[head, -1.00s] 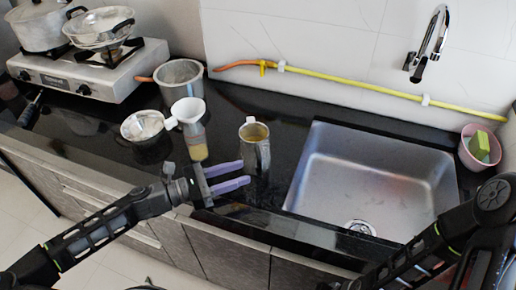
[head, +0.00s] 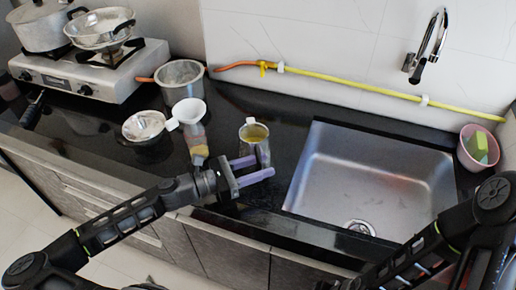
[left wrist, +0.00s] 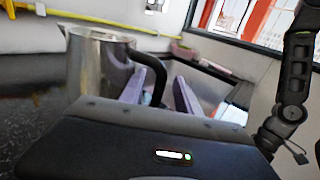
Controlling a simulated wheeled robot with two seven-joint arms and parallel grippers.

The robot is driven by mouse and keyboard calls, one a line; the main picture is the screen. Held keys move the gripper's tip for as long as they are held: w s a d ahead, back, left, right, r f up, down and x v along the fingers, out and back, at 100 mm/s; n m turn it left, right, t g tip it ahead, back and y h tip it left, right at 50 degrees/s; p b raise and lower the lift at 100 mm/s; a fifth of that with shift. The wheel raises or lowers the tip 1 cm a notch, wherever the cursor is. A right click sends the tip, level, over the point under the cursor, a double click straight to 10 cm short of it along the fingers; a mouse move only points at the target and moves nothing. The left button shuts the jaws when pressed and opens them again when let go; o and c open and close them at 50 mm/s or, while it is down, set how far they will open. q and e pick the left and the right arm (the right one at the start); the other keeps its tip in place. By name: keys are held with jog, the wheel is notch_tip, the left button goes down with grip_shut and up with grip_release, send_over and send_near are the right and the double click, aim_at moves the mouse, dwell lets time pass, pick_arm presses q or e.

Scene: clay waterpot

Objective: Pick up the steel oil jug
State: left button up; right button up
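The steel oil jug (head: 254,136) stands upright on the black counter, left of the sink, with yellowish contents at its mouth. My left gripper (head: 264,166) is open, its two purple fingers reaching across the near side of the jug and hiding its lower part. In the left wrist view, the jug (left wrist: 92,68) is at the left, and its dark curved handle (left wrist: 157,75) lies in the space between the fingers (left wrist: 163,92). I cannot tell whether a finger touches the handle. My right arm shows at the lower right of the head view; its gripper is out of view.
A funnel-topped container (head: 190,112), a metal bowl (head: 144,125) and a grey pot (head: 180,78) stand left of the jug. The steel sink (head: 375,175) is to the right. A pink basket (head: 470,155) sits at the far right. A gas stove (head: 85,75) is at back left.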

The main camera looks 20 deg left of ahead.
dwell(0.5)
pick_arm(q)
grip_shut()
dwell(1.3)
